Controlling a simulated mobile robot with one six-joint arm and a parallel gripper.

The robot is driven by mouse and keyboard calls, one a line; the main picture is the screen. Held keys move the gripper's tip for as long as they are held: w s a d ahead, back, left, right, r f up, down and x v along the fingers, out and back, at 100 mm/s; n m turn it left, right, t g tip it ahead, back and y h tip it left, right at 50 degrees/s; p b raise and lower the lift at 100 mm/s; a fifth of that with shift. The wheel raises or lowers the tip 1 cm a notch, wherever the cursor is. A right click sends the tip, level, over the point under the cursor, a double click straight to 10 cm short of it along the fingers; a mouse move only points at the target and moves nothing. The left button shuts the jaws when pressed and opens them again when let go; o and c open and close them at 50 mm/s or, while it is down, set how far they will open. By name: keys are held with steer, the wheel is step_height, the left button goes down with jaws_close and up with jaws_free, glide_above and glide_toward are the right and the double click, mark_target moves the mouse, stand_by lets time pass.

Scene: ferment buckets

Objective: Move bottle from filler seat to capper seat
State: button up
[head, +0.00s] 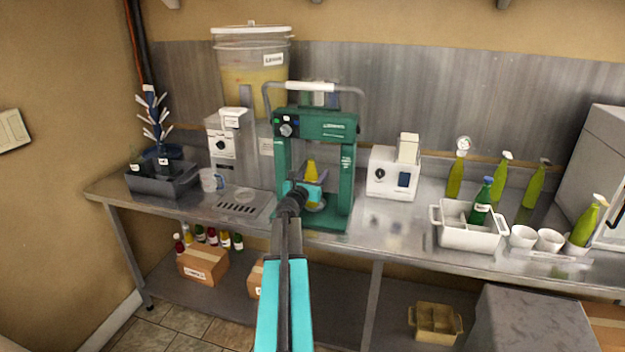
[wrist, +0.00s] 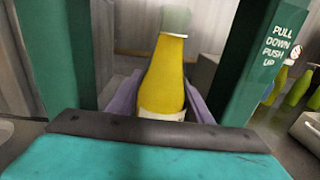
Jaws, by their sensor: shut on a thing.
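The bottle (head: 311,171), with yellow contents, stands about upright inside the frame of the green capper (head: 347,180). My gripper (head: 312,187) reaches into the capper and is shut on the bottle. In the wrist view the bottle (wrist: 163,78) is between two purple-grey fingers, with a pale label low down and its top close under a pale green part. The bottle's base is hidden there, and I cannot tell whether it touches the capper seat. The filler (head: 227,140) is left of the capper, and its slotted drip grille (head: 240,208) has no bottle on it.
A lidded bucket (head: 252,70) stands behind the filler. A dark bin (head: 163,182) and a mug (head: 211,181) are at left. A white device (head: 393,173), a white crate (head: 468,236) and several green bottles (head: 503,172) are at right. The capper's posts flank my gripper closely.

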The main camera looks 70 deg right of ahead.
steer(key=shift+w+d+f, duration=0.1)
steer(key=shift+w+d, duration=0.05)
steer(key=shift+d, duration=2)
steer(key=shift+f+b, duration=1.15)
steer(key=shift+b, duration=0.5)
stand_by(1.4)
stand_by(0.3)
steer(key=o, duration=1.6)
steer(key=shift+a, duration=0.2)
steer(key=shift+w+a+b, duration=0.15)
steer(key=shift+a+b, duration=1.05)
steer(key=shift+a, duration=5.55)
